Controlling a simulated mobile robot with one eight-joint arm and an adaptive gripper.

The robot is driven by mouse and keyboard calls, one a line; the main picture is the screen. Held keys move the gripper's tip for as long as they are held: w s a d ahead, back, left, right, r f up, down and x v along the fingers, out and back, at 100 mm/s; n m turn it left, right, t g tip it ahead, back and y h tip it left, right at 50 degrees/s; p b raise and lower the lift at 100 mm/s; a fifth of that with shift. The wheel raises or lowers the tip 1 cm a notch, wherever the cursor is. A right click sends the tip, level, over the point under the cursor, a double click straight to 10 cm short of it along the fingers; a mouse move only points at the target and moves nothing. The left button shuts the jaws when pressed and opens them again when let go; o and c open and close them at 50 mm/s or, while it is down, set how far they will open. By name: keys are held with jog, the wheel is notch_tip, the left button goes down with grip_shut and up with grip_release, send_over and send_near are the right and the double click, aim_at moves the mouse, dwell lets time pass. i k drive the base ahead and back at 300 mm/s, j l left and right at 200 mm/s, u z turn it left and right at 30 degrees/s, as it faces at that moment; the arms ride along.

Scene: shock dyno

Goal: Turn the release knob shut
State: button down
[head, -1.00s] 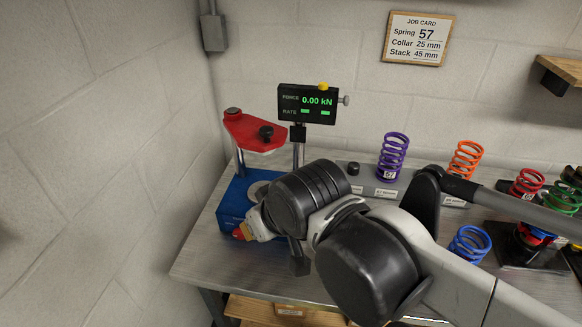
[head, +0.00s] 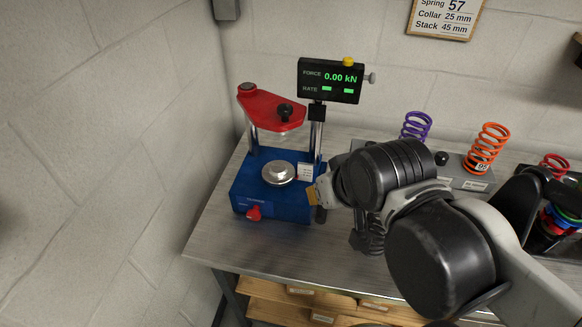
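The red release knob (head: 253,212) sits low on the front face of the blue base (head: 248,190) of the press, in the head view. It is small here, and I cannot tell its exact turn. My gripper (head: 316,195) is at the right end of the blue base, to the right of the knob and apart from it. Its fingers are mostly hidden behind my own wrist; only an orange-yellow bit of the tip shows. I cannot tell whether it is open or shut. No held object shows.
The red crosshead (head: 271,109) stands above the base on posts, with a silver platen (head: 279,172) below. The display (head: 331,79) reads 0.00 kN. Purple (head: 416,126) and orange (head: 487,147) springs stand right. The bench front left (head: 215,235) is clear.

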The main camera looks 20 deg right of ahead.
aim_at(253, 215)
jog(key=k+j+z, duration=0.15)
jog(key=j, duration=0.25)
jog(key=j+z, duration=0.1)
jog(key=j, duration=0.3)
jog(key=k+j+z, duration=0.15)
jog(key=j, duration=0.2)
jog(key=k+j, duration=0.05)
